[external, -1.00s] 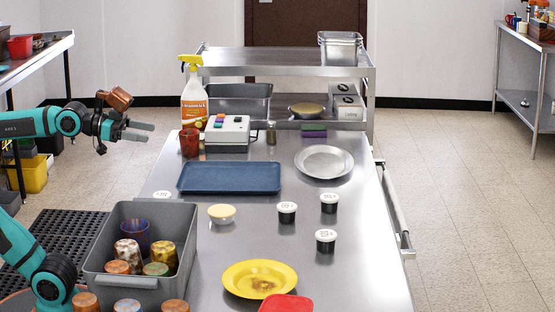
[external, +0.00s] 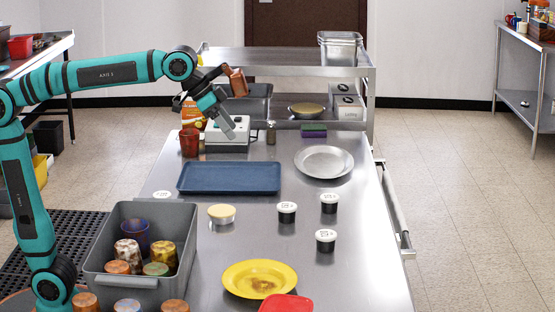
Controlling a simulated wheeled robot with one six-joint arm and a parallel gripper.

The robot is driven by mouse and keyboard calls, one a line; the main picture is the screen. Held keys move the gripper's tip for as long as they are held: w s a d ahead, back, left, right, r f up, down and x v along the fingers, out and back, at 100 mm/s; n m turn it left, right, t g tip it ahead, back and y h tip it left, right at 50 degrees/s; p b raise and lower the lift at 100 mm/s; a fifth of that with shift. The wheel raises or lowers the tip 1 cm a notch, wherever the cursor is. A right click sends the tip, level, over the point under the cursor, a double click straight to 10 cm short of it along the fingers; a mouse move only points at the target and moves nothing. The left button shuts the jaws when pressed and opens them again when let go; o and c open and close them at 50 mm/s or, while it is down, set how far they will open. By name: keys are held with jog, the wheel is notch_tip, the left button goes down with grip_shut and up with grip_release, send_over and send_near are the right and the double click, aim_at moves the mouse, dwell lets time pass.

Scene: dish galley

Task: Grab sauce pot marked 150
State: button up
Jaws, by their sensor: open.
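Three small black sauce pots with white marked lids stand upright on the steel counter: one on the left (external: 287,212), one at the upper right (external: 329,202) and one at the lower right (external: 326,240). The lid marks are too small to read, so I cannot tell which is 150. My gripper (external: 229,133) is open and empty, pointing down and to the right in front of the white label device (external: 227,134). It is above the far part of the counter, up and left of the pots, and apart from them.
A blue tray (external: 229,178) lies below my gripper. A cream-lidded bowl (external: 222,214), yellow plate (external: 259,279), red lid (external: 286,304) and metal plate (external: 324,162) surround the pots. A grey bin (external: 147,283) with several tumblers stands at left. Bare steel surrounds the pots.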

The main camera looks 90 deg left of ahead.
jog(key=w+a+f+g, duration=0.1)
jog(key=w+f+g, duration=0.25)
jog(key=w, duration=0.45)
jog(key=w+f+g, duration=0.3)
jog(key=w+g, duration=0.1)
jog(key=w, duration=0.4)
send_near(287, 206)
jog(key=shift+n+t, duration=0.25)
jog(key=shift+n, duration=0.15)
jog(key=f, duration=0.5)
jog(key=shift+s+a, duration=0.2)
jog(key=shift+a, duration=0.15)
jog(key=shift+d+f, duration=0.15)
jog(key=shift+f, duration=1.2)
jog(key=shift+d+f, duration=0.1)
jog(key=shift+f, duration=1.25)
jog(key=c, duration=1)
jog(key=shift+o, duration=0.2)
